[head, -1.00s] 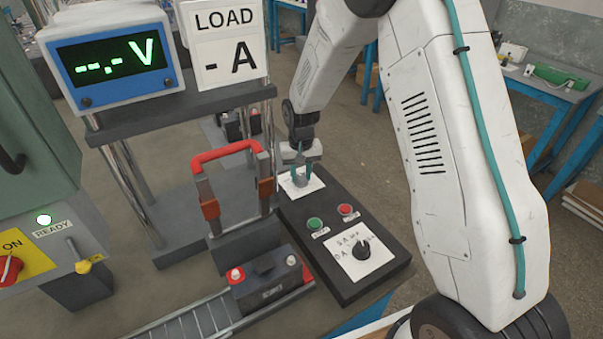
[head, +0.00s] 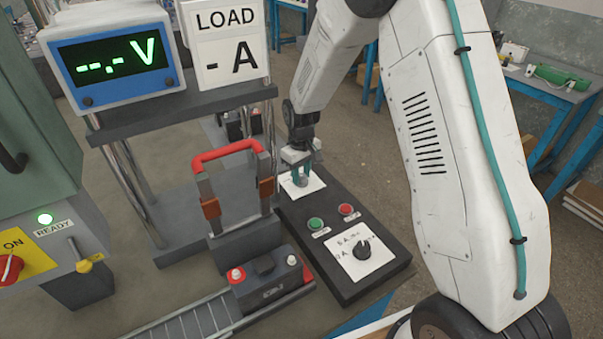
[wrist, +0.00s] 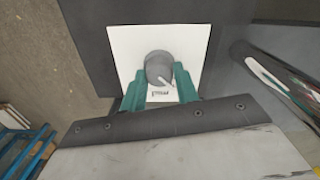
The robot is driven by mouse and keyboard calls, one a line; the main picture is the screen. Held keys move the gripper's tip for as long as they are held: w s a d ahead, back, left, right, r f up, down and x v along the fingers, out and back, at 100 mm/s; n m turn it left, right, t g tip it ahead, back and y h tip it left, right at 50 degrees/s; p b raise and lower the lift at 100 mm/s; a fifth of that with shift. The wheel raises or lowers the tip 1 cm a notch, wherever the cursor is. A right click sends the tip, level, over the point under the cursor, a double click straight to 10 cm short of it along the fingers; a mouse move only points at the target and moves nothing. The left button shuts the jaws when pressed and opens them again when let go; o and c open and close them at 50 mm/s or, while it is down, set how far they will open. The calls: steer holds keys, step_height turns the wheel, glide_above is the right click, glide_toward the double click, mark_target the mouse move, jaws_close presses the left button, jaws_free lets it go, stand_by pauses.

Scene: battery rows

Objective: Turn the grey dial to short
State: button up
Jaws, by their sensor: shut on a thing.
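The grey dial (wrist: 158,66) is a round knob with a pale pointer mark, on a white label plate (wrist: 189,38) on the dark control panel. In the wrist view the pointer slants toward the lower right. My gripper (wrist: 162,82) has its teal fingers shut on the grey dial, one on each side. In the head view my gripper (head: 301,177) points down at the far end of the panel, over the dial. Part of the plate's lettering is hidden by the fingers, and I cannot read it.
The panel (head: 335,280) also carries a green button (head: 315,224), a red button (head: 346,209) and a black knob (head: 362,250). The voltage display (head: 117,57) shows dashes.

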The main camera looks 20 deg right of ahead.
mark_target(301, 176)
stand_by(0.3)
steer(key=o, duration=1)
steer(key=shift+c, duration=0.2)
step_height(301, 176, up, 7)
steer(key=shift+r, duration=0.45)
steer(key=shift+s, duration=0.1)
